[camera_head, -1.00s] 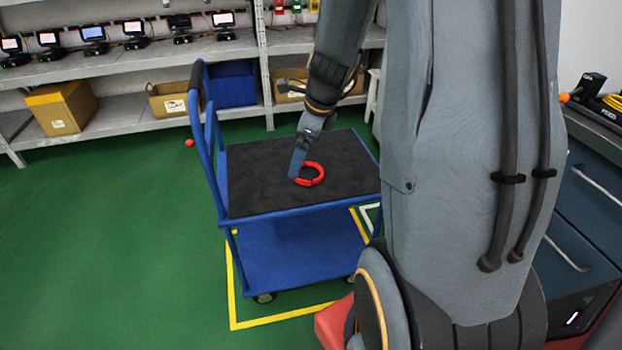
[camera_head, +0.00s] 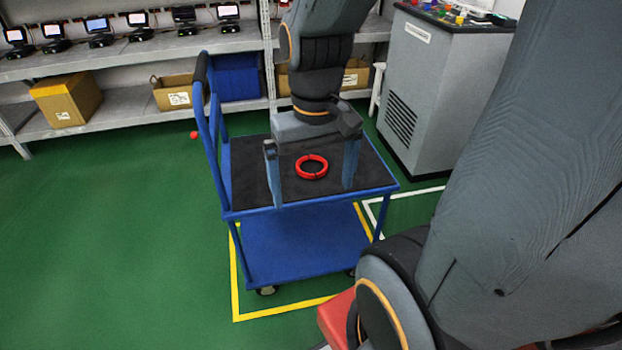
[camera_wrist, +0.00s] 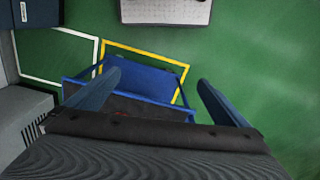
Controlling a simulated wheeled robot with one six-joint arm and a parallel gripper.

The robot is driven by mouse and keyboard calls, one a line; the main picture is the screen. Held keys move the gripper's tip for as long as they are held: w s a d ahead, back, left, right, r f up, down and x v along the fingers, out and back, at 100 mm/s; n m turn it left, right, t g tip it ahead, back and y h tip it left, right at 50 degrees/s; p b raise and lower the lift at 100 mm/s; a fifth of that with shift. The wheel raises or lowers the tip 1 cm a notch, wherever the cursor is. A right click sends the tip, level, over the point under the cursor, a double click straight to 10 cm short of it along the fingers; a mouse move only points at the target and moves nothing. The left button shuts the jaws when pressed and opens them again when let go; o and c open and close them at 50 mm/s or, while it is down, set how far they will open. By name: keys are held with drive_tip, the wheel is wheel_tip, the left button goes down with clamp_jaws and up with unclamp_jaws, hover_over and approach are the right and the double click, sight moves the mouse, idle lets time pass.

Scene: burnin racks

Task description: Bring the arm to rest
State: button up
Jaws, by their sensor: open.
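My gripper (camera_head: 312,172) is open and empty, with its two fingers wide apart. In the head view it hangs in front of the cart's top deck, and the red ring (camera_head: 298,170) shows between the fingers. The ring lies on the dark mat of the blue cart (camera_head: 262,250). In the wrist view both fingers of my gripper (camera_wrist: 160,95) show apart with nothing between them. The cart (camera_wrist: 152,78) is beyond them there, and only a small bit of red shows on its mat, mostly hidden by my gripper body.
A shelf (camera_head: 150,55) with several small screen devices and boxes (camera_head: 66,102) runs along the back. A grey cabinet (camera_head: 440,85) stands right of the cart. Yellow floor tape (camera_head: 285,309) surrounds the cart.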

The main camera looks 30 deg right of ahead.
drive_tip(key=a+r+n+p, duration=0.1)
drive_tip(key=a+r+p, duration=0.2)
drive_tip(key=p, duration=0.6)
wheel_tip(320, 180, up, 2)
drive_tip(key=shift+s+a+r, duration=0.1)
drive_tip(key=shift+s+a, duration=0.2)
drive_tip(key=shift+s, duration=0.1)
